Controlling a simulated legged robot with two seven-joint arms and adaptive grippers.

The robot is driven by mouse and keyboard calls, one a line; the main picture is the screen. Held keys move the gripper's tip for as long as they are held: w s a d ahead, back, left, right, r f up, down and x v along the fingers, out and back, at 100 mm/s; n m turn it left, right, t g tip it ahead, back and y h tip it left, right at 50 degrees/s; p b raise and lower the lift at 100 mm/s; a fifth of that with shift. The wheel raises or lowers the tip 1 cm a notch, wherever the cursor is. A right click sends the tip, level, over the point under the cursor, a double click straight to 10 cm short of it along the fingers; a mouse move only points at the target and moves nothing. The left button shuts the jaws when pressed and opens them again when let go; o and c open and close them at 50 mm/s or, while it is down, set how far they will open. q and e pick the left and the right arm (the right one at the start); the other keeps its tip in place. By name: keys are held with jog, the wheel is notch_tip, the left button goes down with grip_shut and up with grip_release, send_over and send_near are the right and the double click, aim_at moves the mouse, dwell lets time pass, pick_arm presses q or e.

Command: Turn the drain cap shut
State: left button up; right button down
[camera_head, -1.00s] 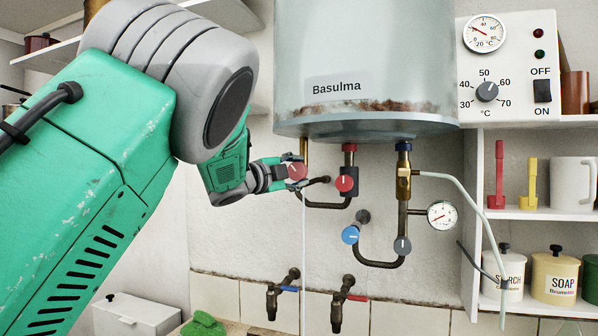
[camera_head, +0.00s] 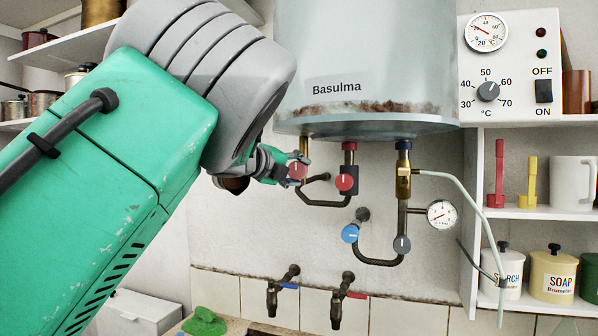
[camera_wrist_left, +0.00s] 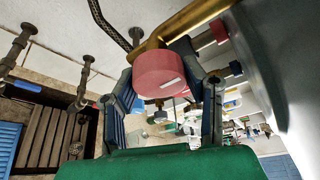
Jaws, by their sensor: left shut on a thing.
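The drain cap (camera_head: 297,170) is a round pinkish-red cap on the short brass pipe (camera_head: 304,147) under the left side of the boiler. My left gripper (camera_head: 291,171) reaches in from the left and is shut on the cap. In the wrist view, the gripper (camera_wrist_left: 166,88) has one finger on each side of it. No water shows below the pipe. My right gripper is not in view.
The boiler (camera_head: 365,75) hangs close above. A red knob (camera_head: 345,183), a blue knob (camera_head: 350,234) and dark pipes are just right of the cap. Two taps (camera_head: 272,295) (camera_head: 337,305) stick out below. Shelves with jars stand at the right.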

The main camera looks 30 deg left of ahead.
pick_arm(q)
jog(key=shift+r, duration=0.1)
dwell(0.4)
jog(key=o, duration=1.2)
jog(key=shift+c, duration=0.2)
jog(key=shift+s, duration=0.3)
jog(key=v, duration=1.1)
jog(key=shift+s, duration=0.2)
